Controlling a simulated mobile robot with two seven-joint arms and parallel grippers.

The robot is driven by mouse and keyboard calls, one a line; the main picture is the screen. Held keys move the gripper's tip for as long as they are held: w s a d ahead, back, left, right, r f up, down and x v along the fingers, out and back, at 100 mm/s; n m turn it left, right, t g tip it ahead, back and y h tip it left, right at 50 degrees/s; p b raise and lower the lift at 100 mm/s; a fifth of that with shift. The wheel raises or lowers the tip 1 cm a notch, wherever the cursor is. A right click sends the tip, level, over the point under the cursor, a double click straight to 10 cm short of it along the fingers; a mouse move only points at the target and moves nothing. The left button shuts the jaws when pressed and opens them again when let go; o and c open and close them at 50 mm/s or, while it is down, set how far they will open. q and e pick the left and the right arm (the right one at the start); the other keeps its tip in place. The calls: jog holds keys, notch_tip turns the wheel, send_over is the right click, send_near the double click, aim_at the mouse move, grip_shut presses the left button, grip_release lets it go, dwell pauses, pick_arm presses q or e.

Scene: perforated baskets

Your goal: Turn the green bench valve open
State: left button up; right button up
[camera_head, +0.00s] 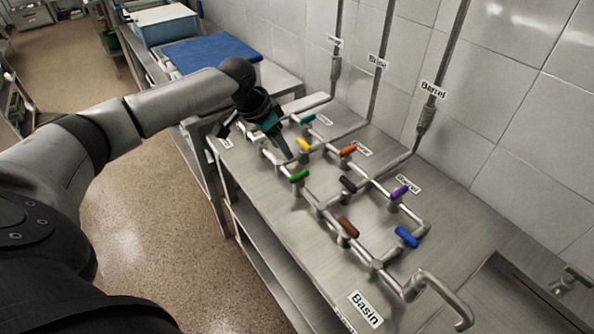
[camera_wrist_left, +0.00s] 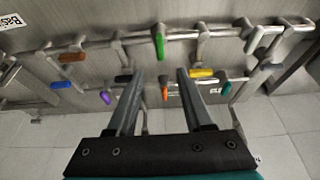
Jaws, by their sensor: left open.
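The green bench valve (camera_head: 299,175) has a green bar handle on the near pipe run of the bench. Its handle lies across the pipe. In the left wrist view the green handle (camera_wrist_left: 160,45) stands upright in the picture, beyond the fingertips and roughly centred between them. My left gripper (camera_head: 284,153) hangs over the pipework near the green and yellow handles, fingers pointing down. In the left wrist view its two fingers (camera_wrist_left: 160,74) are apart with nothing between the tips. The gripper appears apart from the green handle. My right gripper is not in view.
Other handles crowd the pipework: yellow (camera_head: 303,145), teal (camera_head: 307,118), orange (camera_head: 348,151), black (camera_head: 348,184), purple (camera_head: 398,192), brown (camera_head: 348,227) and blue (camera_head: 406,238). A curved spout (camera_head: 445,290) is at the near right. The tiled wall (camera_head: 500,130) stands behind.

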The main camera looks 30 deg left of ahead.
aim_at(299, 174)
pick_arm(q)
jog(key=b+x, duration=0.1)
jog(key=x, duration=1.1)
jog(key=shift+w+f+b, duration=0.2)
jog(key=shift+f+b, duration=0.05)
jog(key=shift+b, duration=0.05)
grip_shut()
